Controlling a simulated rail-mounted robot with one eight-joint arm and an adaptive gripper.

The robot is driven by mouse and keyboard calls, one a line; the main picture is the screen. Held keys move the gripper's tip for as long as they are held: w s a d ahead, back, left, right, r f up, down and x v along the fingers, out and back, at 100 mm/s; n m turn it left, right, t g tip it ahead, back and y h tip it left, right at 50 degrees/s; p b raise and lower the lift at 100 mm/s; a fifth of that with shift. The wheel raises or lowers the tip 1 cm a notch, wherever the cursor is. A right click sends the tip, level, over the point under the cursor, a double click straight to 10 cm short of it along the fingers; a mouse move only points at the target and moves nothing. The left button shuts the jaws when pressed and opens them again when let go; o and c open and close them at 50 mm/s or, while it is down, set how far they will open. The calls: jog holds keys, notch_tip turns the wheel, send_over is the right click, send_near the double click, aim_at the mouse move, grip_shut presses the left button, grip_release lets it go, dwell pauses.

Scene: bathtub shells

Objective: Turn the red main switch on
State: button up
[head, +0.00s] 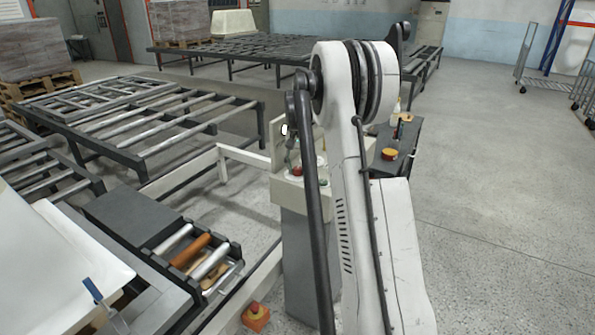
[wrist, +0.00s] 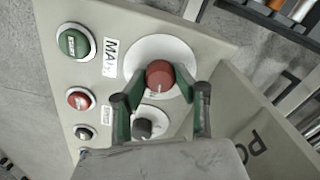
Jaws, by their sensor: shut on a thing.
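The red main switch (wrist: 160,75) is a round red knob on a white disc, with a white mark on its face, on a beige control panel (wrist: 120,20). My gripper (wrist: 162,84) has its green and black fingers on either side of the knob, closed on it. Below the knob, partly between the fingers, is a black knob (wrist: 142,127) on its own white disc.
A green button (wrist: 75,43), a red button (wrist: 79,99) and a small dark button (wrist: 84,133) sit left of the knob. A roller conveyor (head: 200,255) and roller tables (head: 150,120) fill the left. Open floor (head: 500,200) lies to the right.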

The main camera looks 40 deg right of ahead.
aim_at(297, 168)
jog(key=shift+m+b, duration=0.3)
jog(key=shift+m, duration=0.9)
jog(key=o, duration=1.1)
notch_tip(297, 168, up, 12)
jog(key=shift+r, duration=0.1)
